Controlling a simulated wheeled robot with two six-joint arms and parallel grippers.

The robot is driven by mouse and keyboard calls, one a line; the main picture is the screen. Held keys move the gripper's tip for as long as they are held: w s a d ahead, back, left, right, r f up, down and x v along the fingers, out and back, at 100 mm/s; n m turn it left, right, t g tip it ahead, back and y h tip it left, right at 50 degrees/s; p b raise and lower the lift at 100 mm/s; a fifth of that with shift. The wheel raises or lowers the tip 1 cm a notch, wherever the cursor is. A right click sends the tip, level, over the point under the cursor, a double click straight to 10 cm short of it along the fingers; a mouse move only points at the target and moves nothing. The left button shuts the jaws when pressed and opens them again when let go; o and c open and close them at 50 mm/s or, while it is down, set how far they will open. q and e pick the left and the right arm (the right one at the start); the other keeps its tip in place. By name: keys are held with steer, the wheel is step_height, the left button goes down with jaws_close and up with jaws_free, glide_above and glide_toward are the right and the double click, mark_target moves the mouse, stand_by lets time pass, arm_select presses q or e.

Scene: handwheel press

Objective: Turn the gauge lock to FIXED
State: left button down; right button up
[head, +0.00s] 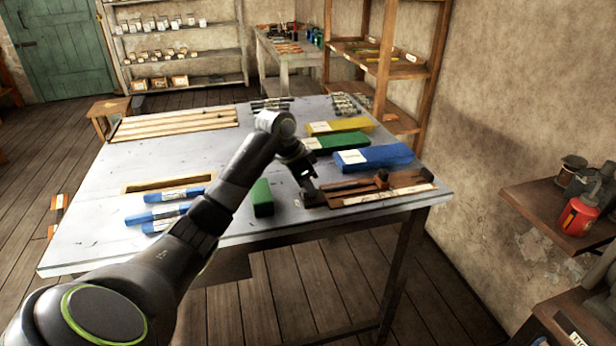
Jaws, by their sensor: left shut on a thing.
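A dark marking gauge (352,185) lies on a brown wooden board (405,190) near the table's front right. A darker brown block (381,179) stands on its bar. My left gripper (313,197) reaches down to the left end of the gauge and is shut there. The fingers hide the part they hold, so I cannot make out the lock itself or its setting. A pale label strip (390,195) runs along the board's front, too small to read. My right gripper is not in view.
A green block (262,198) stands close to the left of my gripper. Blue (373,157), green (337,142) and yellow (340,126) boxes lie behind the board. Blue packets (165,212) lie at the left front. The table's (185,155) middle left is clear.

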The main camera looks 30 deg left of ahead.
arm_select(q)
steer(key=n+y+p, duration=0.1)
steer(key=n+p, duration=0.2)
steer(key=p, duration=0.3)
steer(key=d+n+y+p, duration=0.1)
steer(key=n+p, duration=0.3)
steer(key=p, duration=0.2)
steer(key=n+y+p, duration=0.2)
steer(key=n+p, duration=0.2)
steer(key=p, duration=0.2)
steer(key=shift+d+r+p, duration=0.25)
steer(key=shift+r+p, duration=0.05)
steer(key=shift+r, duration=0.05)
steer(key=n+y+p, duration=0.1)
steer(key=n+p, duration=0.1)
steer(key=shift+d+f+n, duration=0.1)
steer(key=shift+n, duration=0.3)
steer(key=shift+w+f+n+g+y+p, duration=0.15)
steer(key=shift+n+g+y+p, duration=0.35)
steer(key=shift+n, duration=0.7)
steer(key=c, duration=1.4)
jaws_free()
steer(key=shift+c, duration=0.2)
steer(key=shift+d, duration=0.1)
